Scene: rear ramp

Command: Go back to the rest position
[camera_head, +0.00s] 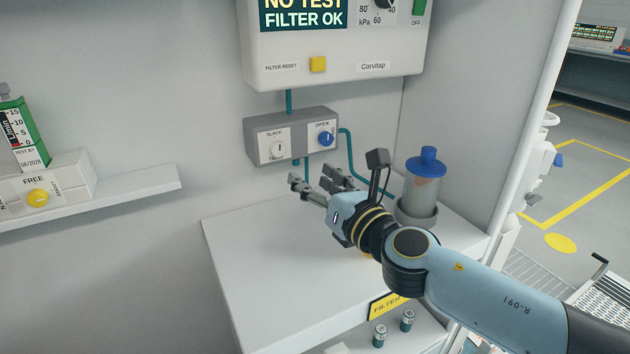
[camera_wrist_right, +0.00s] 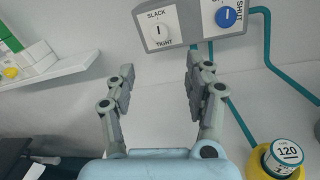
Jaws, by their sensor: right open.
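My right gripper (camera_head: 312,180) is open and empty above the white counter (camera_head: 250,245), in front of the wall. It points toward the grey valve box (camera_head: 290,138), just below and apart from it. In the right wrist view, the open fingers (camera_wrist_right: 160,78) have only the pale wall and counter area between them. The valve box (camera_wrist_right: 190,22) sits beyond the tips, with a white slack/tight knob (camera_wrist_right: 159,33) and a blue knob (camera_wrist_right: 226,16). My left gripper is not in view.
A clear canister with a blue lid (camera_head: 428,160) stands close right of my wrist. Teal hoses (camera_head: 352,165) run down the wall. A wall shelf (camera_head: 135,190) is at left, a panel (camera_head: 340,70) above. A yellow-rimmed round thing marked 120 (camera_wrist_right: 285,155) lies lower right. The counter's left is clear.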

